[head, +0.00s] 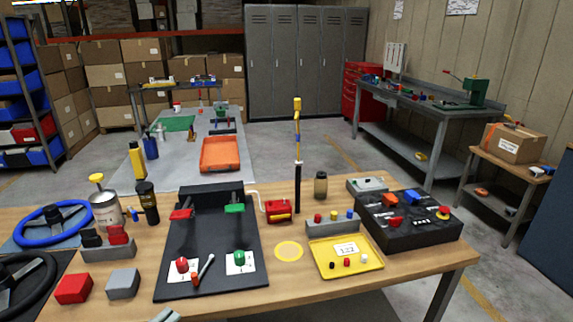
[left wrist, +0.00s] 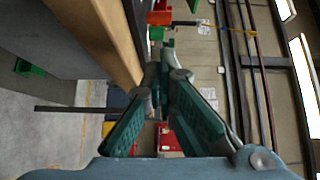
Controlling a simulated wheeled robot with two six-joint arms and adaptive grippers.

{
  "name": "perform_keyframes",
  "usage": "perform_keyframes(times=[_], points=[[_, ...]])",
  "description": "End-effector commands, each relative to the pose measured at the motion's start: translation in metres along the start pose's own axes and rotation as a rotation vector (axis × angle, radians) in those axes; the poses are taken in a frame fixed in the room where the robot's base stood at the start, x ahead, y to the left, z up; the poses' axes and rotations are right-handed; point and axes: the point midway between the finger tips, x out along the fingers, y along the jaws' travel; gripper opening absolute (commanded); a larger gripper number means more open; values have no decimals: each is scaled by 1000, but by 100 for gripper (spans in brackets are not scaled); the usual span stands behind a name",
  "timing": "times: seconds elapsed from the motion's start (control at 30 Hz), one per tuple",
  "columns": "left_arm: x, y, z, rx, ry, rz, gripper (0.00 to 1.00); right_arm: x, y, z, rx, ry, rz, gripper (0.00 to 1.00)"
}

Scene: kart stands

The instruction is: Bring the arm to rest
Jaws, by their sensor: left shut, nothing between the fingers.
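Only the tip of my left gripper (head: 165,315) shows at the bottom edge of the head view, just in front of the black pedal-like board (head: 210,262) at the near edge of the wooden bench. In the left wrist view my left gripper (left wrist: 160,72) has its two green-grey fingers brought together, with nothing between them. That view is turned sideways, and the bench edge (left wrist: 105,35) runs along its upper left. My right gripper is in neither view.
The wooden bench (head: 400,285) is crowded. It holds a blue steering wheel (head: 52,226), a red block (head: 73,289), a grey block (head: 122,284), a yellow tray (head: 345,258) and a black control box (head: 410,220). The bench's front right corner is bare.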

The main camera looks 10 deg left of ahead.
Motion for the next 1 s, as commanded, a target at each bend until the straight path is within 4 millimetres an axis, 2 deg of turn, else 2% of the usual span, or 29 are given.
perform_keyframes(times=[0.07,0.17,0.27,0.4,0.5,0.67,0.8,0.83,1.0], points=[[2,9,-6,-72,-39,40,0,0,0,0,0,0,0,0],[3,36,-21,-280,-165,161,0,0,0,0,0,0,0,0],[-8,64,-43,-543,-341,306,0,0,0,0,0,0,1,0],[-40,89,-74,-844,-579,468,0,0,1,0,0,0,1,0],[-65,97,-96,-1009,-731,554,0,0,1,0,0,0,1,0],[-110,100,-131,-1229,-965,668,0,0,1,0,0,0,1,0],[-152,94,-163,-1389,-1172,754,0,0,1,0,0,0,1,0],[-155,101,-165,-1401,-1199,766,0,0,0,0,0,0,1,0],[-148,169,-154,-1388,-1227,792,0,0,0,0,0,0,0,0]])
